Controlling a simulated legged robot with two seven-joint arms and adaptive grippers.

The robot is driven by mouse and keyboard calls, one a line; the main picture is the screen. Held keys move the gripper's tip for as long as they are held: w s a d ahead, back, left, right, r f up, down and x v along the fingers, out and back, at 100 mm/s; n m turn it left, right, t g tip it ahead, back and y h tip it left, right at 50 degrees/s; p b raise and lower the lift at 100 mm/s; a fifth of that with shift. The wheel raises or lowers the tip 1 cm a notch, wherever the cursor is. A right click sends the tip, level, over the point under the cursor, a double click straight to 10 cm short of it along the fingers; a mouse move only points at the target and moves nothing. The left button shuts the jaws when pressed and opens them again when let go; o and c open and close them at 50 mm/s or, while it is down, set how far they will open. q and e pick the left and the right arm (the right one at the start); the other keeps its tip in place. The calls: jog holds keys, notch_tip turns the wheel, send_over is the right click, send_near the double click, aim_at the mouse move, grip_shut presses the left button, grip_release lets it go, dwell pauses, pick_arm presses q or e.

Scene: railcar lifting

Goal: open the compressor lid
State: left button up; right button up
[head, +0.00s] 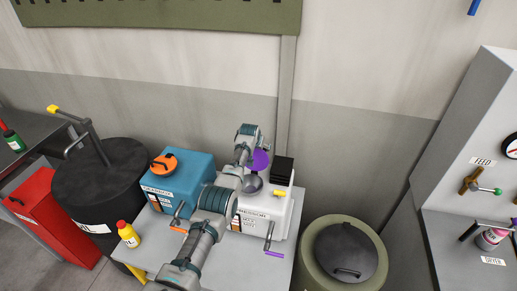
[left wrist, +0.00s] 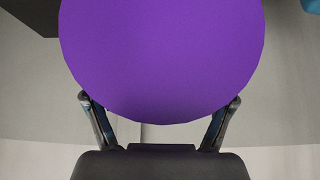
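The compressor (head: 263,210) is a white box on the table, with a purple lid (head: 260,160) at its back. The lid looks raised and tilted up. A round grey dome or opening (head: 252,183) shows in front of it. My left arm reaches over the compressor, and its wrist is beside the lid; its fingers are hard to make out there. In the left wrist view the lid (left wrist: 162,50) is a large purple disc close to the camera. The left gripper (left wrist: 160,97) has its fingers spread wide at the disc's lower edge; contact is unclear. My right gripper is not in view.
A teal box (head: 180,183) with an orange lid stands left of the compressor. A yellow bottle (head: 128,234) is at the table's left. A lidded bin (head: 345,255) stands at right.

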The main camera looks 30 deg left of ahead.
pick_arm(q)
jog(key=shift+o, duration=0.7)
jog(key=shift+s+f, duration=0.1)
jog(key=shift+s, duration=0.05)
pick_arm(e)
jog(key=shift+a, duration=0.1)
pick_arm(q)
jog(key=shift+s+r, duration=0.25)
jog(key=shift+r, duration=0.15)
jog(key=v, duration=1)
jog(key=shift+s+r, duration=0.2)
jog(key=shift+r, duration=0.1)
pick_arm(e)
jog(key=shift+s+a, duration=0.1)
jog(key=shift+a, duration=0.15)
pick_arm(q)
jog(key=shift+d, duration=0.1)
jog(key=shift+f, duration=0.1)
